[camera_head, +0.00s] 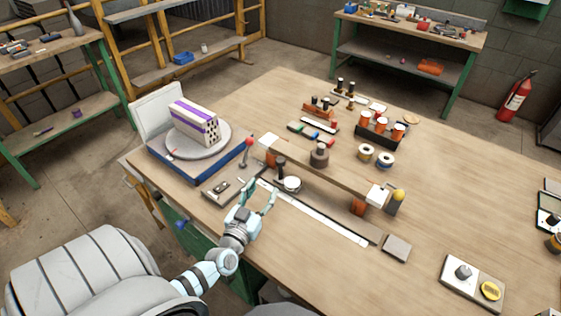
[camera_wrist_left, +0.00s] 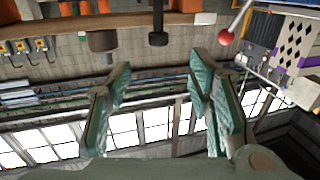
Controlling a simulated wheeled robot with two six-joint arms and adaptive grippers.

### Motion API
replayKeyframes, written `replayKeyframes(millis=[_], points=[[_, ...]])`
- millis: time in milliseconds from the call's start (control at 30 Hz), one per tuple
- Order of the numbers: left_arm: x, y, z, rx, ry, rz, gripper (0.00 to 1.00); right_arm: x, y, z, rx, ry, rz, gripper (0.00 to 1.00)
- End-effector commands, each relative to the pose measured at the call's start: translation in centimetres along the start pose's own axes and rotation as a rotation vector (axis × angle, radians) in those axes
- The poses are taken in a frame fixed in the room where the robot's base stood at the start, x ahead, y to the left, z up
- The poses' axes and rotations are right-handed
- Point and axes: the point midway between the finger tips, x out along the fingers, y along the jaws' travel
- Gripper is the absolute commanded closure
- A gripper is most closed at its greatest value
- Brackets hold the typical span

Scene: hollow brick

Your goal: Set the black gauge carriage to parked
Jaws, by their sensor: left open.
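The black gauge carriage (camera_head: 290,185), with a round white face on top, appears to sit near the left end of the long white scale strip (camera_head: 325,220) on the bench. My left gripper (camera_head: 260,193) is open and empty, just to the near left of the carriage and apart from it. In the left wrist view, the open fingers (camera_wrist_left: 158,78) have nothing between them. A black post (camera_wrist_left: 158,35) and a wider dark knob (camera_wrist_left: 103,40) show beyond them; I cannot tell whether either belongs to the carriage. My right gripper is not in view.
A wooden bar (camera_head: 340,178) with white ends runs behind the strip. A red-knobbed lever (camera_head: 246,150) stands to the left, near a turntable holding a perforated brick (camera_head: 195,122). A grey block (camera_head: 396,248) lies past the strip's right end.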

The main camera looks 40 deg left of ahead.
Motion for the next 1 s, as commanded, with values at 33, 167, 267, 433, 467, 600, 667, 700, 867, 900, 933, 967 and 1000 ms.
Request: replayKeyframes(millis=[33,167,267,433,467,600,667,700,867,900,933,967,1000], points=[[0.7,-0.1,0.0,0.0,0.005,-0.004,0.53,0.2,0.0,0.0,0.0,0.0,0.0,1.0],[3.7,0.0,0.1,-0.002,0.006,-0.002,0.53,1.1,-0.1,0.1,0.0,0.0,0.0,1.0],[6.8,0.1,0.3,-0.002,0.007,-0.001,0.53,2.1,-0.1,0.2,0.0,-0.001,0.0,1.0],[11.1,0.1,0.3,-0.003,0.005,0.0,0.53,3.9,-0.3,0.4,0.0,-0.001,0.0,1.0],[11.6,0.1,0.4,-0.003,0.004,0.0,0.53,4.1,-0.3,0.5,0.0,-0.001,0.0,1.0],[13.3,0.1,0.2,-0.002,0.003,0.001,0.53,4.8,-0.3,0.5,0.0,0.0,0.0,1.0],[13.7,0.1,0.1,-0.001,0.001,0.001,0.53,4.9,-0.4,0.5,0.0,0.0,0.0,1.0],[13.8,0.1,0.1,-0.001,0.001,0.002,0.53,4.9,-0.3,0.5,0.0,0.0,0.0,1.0],[13.8,0.1,-0.1,-0.002,0.001,0.002,0.53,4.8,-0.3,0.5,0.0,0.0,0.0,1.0],[13.8,0.1,-0.1,-0.002,0.001,0.002,0.53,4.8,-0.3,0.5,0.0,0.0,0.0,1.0],[13.8,0.1,-0.1,-0.002,0.001,0.002,0.56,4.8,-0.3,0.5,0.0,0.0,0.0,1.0],[13.8,0.1,-0.1,-0.002,0.001,0.002,0.61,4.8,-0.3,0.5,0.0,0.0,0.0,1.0],[13.8,0.1,-0.1,-0.002,0.001,0.002,0.67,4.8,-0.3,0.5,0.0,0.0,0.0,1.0]])
